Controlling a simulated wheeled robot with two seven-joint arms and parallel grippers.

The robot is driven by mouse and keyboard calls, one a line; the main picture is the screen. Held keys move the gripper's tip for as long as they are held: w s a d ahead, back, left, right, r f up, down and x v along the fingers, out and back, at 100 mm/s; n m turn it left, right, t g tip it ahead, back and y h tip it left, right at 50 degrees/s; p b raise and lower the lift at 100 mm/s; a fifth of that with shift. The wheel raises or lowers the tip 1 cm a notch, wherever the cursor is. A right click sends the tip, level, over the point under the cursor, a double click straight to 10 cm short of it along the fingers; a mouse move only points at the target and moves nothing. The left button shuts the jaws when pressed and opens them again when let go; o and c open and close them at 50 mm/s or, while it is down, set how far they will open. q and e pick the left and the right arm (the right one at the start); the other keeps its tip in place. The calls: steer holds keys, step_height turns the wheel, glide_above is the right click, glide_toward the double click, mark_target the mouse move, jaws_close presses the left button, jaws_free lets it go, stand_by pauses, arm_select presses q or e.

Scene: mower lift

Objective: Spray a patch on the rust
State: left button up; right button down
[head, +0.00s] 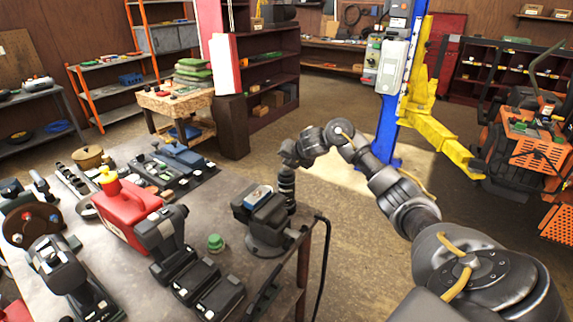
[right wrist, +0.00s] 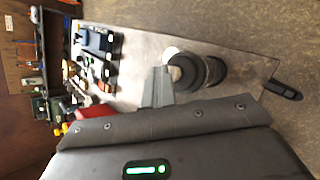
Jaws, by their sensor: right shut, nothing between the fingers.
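A dark cylindrical can (head: 286,184) stands by the table's right edge, behind the vise; I cannot read a label. In the right wrist view the can (right wrist: 211,70) is seen from above, with a round black top. My right gripper (head: 288,158) hangs just above or beside it in the head view. In the right wrist view its grey fingers (right wrist: 158,86) are together, beside the can's top, with nothing between them. Whether they touch the can I cannot tell. I cannot make out a rust patch. My left gripper is not in view.
A blue lift post (head: 388,130) with yellow arms and an orange mower (head: 530,145) stand right. Floor between is open.

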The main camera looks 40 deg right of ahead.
steer(key=shift+r, duration=0.1)
step_height(320, 180, up, 3)
steer(key=p, duration=0.3)
steer(key=shift+w+d, duration=0.1)
steer(key=shift+r, duration=1.5)
stand_by(1.3)
